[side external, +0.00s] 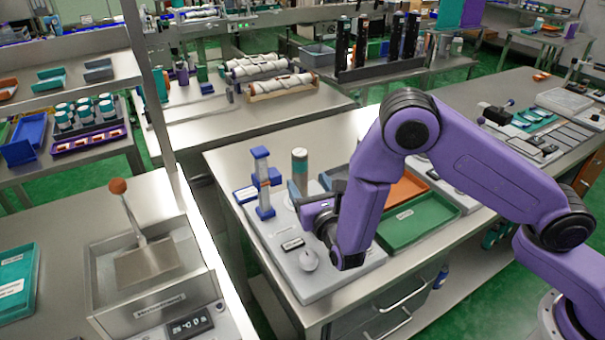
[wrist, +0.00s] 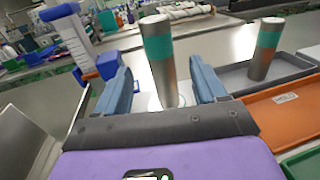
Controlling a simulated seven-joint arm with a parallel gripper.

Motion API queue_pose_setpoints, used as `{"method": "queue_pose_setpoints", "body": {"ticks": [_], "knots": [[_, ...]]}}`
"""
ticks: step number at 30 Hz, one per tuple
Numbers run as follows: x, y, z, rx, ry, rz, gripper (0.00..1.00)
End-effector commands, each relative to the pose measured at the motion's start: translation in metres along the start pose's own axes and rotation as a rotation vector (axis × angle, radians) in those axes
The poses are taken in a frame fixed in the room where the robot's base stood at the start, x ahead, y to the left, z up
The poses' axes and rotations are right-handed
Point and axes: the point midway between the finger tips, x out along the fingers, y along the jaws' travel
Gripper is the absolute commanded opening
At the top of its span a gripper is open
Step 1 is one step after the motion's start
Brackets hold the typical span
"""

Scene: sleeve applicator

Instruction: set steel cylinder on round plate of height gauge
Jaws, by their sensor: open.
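The steel cylinder (side external: 299,162) has a teal band near its top; it also shows in the wrist view (wrist: 157,47). It stands nearly upright between the two fingers of my gripper (wrist: 161,85). The fingers are open, with a visible gap on each side of the cylinder. The cylinder's foot appears to be on the pale round plate (wrist: 153,103), which is mostly hidden by the cylinder and gripper. The height gauge (side external: 263,184) has a blue-and-silver column beside the cylinder; its blue head shows at left in the wrist view (wrist: 107,66).
A second steel cylinder (wrist: 266,50) with teal and orange bands stands in a grey tray (wrist: 232,77). An orange tray (side external: 408,188) and a green tray (side external: 418,222) lie to the right. The gauge's pale base (side external: 318,284) carries a small display and knob.

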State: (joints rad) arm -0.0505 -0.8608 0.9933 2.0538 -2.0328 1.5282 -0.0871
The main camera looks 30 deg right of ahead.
Motion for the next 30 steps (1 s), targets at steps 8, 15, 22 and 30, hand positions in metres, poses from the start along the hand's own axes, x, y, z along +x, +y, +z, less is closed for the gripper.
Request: {"method": "queue_pose_setpoints", "body": {"ticks": [8,15,22,30], "knots": [[-0.043,0.001,0.0,0.0,0.001,0.002,0.71],[-0.052,0.0,0.0,0.0,-0.001,0.0,0.71],[-0.051,-0.009,0.007,0.023,0.006,-0.04,0.71],[-0.064,-0.102,0.051,0.269,0.129,-0.413,0.71]]}}
